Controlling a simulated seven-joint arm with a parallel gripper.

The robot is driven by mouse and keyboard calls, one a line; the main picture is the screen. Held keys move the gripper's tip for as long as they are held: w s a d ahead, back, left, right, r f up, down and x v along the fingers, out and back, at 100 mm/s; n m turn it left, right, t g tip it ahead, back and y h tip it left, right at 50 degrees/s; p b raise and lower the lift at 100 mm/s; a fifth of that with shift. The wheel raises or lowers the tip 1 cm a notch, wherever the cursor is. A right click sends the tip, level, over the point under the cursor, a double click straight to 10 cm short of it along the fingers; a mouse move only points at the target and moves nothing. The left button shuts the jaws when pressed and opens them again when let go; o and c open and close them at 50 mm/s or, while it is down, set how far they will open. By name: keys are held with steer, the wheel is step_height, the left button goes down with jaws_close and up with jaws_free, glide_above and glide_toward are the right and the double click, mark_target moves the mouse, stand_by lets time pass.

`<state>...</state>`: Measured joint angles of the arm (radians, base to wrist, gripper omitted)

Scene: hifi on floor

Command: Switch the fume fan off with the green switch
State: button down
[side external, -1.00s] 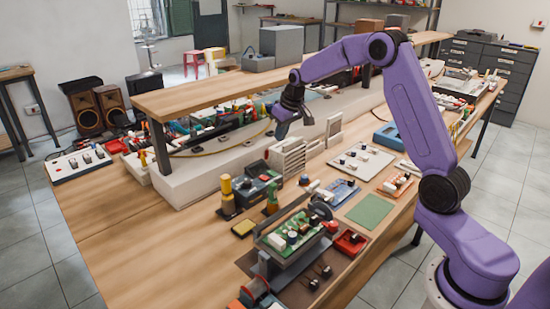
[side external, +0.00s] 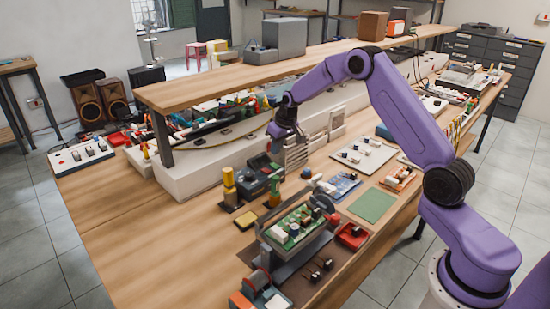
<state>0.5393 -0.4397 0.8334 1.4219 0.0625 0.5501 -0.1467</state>
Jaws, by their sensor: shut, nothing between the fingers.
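My purple arm reaches over the bench from the right. My gripper (side external: 279,131) points down in front of the long white box under the raised shelf, just above a white slatted panel (side external: 295,153). Its fingers are small in this view; they look shut and empty. I cannot make out a green switch or a fume fan for certain at this size. The slatted panel stands upright on the bench, partly behind the gripper. I cannot tell whether the gripper touches anything.
A green circuit board (side external: 296,228) sits in a holder at the front. A white plate with knobs (side external: 362,158) and a green mat (side external: 372,205) lie to the right. The raised wooden shelf (side external: 230,79) is close behind the gripper. The bench's front left is clear.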

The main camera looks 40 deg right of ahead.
mark_target(273, 164)
steer(key=shift+s+x, duration=0.2)
steer(key=shift+x, duration=0.85)
steer(key=shift+s+x, duration=0.2)
steer(key=shift+x, duration=0.9)
steer(key=shift+f, duration=0.2)
